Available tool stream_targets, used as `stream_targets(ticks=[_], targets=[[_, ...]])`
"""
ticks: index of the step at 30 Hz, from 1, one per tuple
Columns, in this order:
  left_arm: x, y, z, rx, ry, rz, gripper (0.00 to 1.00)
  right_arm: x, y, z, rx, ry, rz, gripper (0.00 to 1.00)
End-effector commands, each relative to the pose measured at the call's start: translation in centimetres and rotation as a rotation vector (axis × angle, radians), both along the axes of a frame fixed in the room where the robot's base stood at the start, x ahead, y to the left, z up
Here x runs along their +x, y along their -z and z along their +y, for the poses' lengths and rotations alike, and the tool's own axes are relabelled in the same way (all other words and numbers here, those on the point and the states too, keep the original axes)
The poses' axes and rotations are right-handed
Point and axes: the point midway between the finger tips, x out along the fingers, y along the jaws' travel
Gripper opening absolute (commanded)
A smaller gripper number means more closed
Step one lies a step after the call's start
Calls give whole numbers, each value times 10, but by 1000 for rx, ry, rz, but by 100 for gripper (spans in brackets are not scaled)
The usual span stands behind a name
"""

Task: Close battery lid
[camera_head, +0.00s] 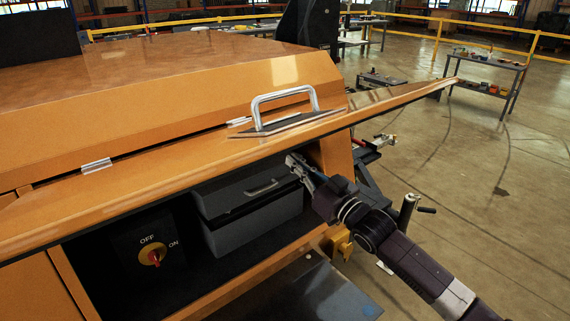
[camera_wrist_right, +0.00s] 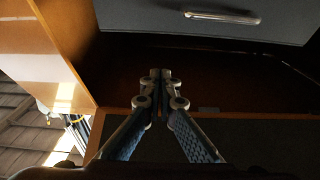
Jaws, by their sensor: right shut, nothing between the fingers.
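The long orange lid (camera_head: 170,190) stands raised and tilted outward over an open compartment, with a silver handle (camera_head: 284,93) on its upper face. Inside the compartment sits a dark grey battery case (camera_head: 250,215) with a small silver handle (camera_head: 262,187). The case and its handle (camera_wrist_right: 222,17) also fill the top of the right wrist view. My right gripper (camera_head: 292,161) is below the lid's lower edge, by the right end of the case. In the wrist view its fingertips (camera_wrist_right: 160,74) are together and empty. My left gripper is not in view.
An OFF/ON rotary switch (camera_head: 152,254) with a red knob is at the compartment's left. An orange side post (camera_head: 336,158) stands beside my right gripper. Open concrete floor (camera_head: 480,190) lies to the right, with a workbench (camera_head: 488,66) and yellow railing behind.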

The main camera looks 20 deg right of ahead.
Motion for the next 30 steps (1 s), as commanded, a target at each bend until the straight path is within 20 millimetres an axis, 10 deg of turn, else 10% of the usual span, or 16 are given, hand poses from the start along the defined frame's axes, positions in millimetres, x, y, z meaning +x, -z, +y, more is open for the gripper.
stream_targets(ticks=[10, 18, 30], targets=[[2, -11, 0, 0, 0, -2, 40, 58, -13, 25, -2, -1, -2, 0], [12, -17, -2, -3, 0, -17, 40, 49, 25, 21, -2, 0, 1, 0], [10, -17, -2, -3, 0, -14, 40, 47, 30, 20, -2, -1, -1, 0]])
